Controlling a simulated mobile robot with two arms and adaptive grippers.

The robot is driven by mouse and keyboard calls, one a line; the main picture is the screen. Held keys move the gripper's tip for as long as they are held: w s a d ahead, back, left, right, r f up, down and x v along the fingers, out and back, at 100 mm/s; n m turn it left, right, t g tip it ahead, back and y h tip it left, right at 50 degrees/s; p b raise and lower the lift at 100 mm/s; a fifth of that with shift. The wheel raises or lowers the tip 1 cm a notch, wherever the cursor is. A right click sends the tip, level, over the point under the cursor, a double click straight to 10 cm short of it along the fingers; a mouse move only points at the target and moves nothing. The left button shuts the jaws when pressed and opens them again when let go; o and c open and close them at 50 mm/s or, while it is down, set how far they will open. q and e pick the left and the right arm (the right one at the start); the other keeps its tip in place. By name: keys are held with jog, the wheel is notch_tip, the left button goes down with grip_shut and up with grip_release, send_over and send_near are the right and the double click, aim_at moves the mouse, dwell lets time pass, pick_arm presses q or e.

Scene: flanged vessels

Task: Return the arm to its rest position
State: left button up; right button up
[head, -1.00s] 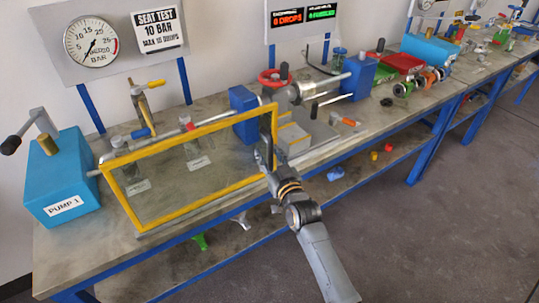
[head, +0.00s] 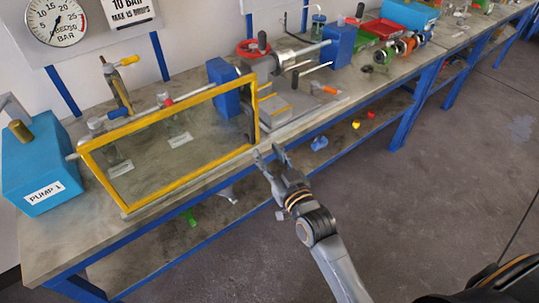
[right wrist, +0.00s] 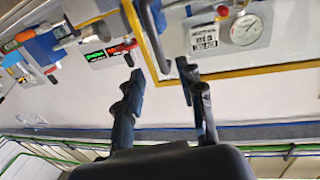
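My right gripper (head: 270,155) is in front of the bench's front edge, just right of the yellow-framed clear guard (head: 170,143). Its two fingers are apart with nothing between them. The right wrist view also shows the open fingers (right wrist: 162,82), with the yellow frame (right wrist: 240,73) beyond them. The gripper looks apart from the frame. My left gripper does not show in any view.
The long workbench (head: 60,235) carries a blue pump (head: 40,165) at left and a red handwheel (head: 253,47). A pressure gauge (head: 57,20) hangs behind. Small coloured pieces lie on the lower shelf. The floor (head: 450,180) at right is clear.

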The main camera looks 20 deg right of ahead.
dwell(0.4)
jog(key=s+f+g, duration=0.3)
jog(key=s+f, duration=0.1)
jog(key=f, duration=0.7)
jog(key=s+f+g, duration=0.2)
jog(key=s+f, duration=0.2)
jog(key=f, duration=0.8)
jog(key=s+f+g, duration=0.3)
jog(key=f, duration=0.8)
jog(key=s+d+f+g+h, duration=0.1)
jog(key=s+d+f+g, duration=0.1)
jog(key=s+f, duration=0.5)
jog(key=s+d+f+g+h+b, duration=0.1)
jog(key=s+d+f+g, duration=0.2)
jog(key=s+f, duration=0.4)
jog(key=s+d+f+g, duration=0.3)
jog(key=s+f, duration=0.5)
jog(key=s, duration=1.3)
jog(key=shift+s+n+g+h, duration=0.2)
jog(key=shift+n+g+h, duration=0.1)
jog(key=shift+g+h, duration=0.1)
